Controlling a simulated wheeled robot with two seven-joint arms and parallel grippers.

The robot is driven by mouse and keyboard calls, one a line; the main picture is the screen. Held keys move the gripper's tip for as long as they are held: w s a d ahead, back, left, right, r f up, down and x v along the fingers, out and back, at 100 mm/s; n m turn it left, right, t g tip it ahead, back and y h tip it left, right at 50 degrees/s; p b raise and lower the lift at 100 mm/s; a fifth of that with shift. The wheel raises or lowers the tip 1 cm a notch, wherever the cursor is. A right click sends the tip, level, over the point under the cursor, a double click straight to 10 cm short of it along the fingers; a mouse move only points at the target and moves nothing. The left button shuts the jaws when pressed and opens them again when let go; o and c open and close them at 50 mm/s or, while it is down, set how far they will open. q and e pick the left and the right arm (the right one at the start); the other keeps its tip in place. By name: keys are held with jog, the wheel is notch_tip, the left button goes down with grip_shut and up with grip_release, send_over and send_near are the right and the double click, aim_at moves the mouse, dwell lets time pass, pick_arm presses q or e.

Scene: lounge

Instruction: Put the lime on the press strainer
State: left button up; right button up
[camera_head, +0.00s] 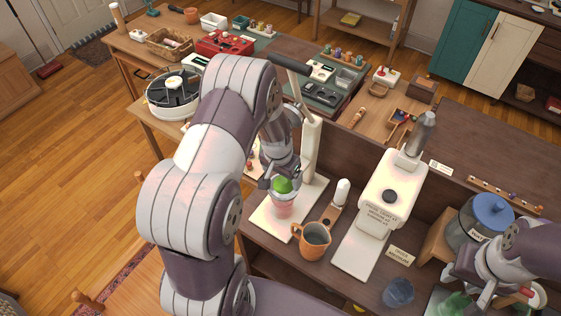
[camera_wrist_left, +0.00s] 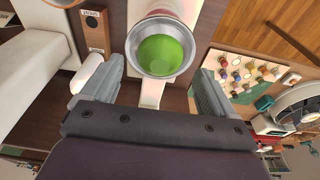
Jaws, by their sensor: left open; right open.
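The green lime (camera_head: 283,184) sits in the round, metal-rimmed cup of the press strainer (camera_head: 283,208), on the white press stand. In the left wrist view the lime (camera_wrist_left: 160,56) lies inside the strainer's rim (camera_wrist_left: 188,62). My left gripper (camera_head: 281,171) is just above the lime in the head view. Its fingers are spread apart in the wrist view, one on each side of the strainer, with nothing held between them. My right gripper (camera_head: 482,285) is at the lower right, open, over the table; its fingertips are partly cut off or hard to make out.
An orange mug (camera_head: 313,237) stands right of the press, with a white machine (camera_head: 391,193) beyond it. A blue-lidded jar (camera_head: 484,217) and a clear glass (camera_head: 397,292) are near my right arm. A green object (camera_head: 452,305) lies beside the right gripper.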

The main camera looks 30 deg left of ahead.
aim_at(279, 188)
pick_arm(q)
notch_tip(279, 188, up, 10)
jog(key=s+b, duration=0.2)
jog(key=b, duration=0.1)
jog(key=s+d+r, duration=0.1)
jog(key=s+d, duration=0.7)
jog(key=s, duration=0.3)
jog(key=shift+s+n, duration=0.2)
jog(key=shift+n, duration=0.2)
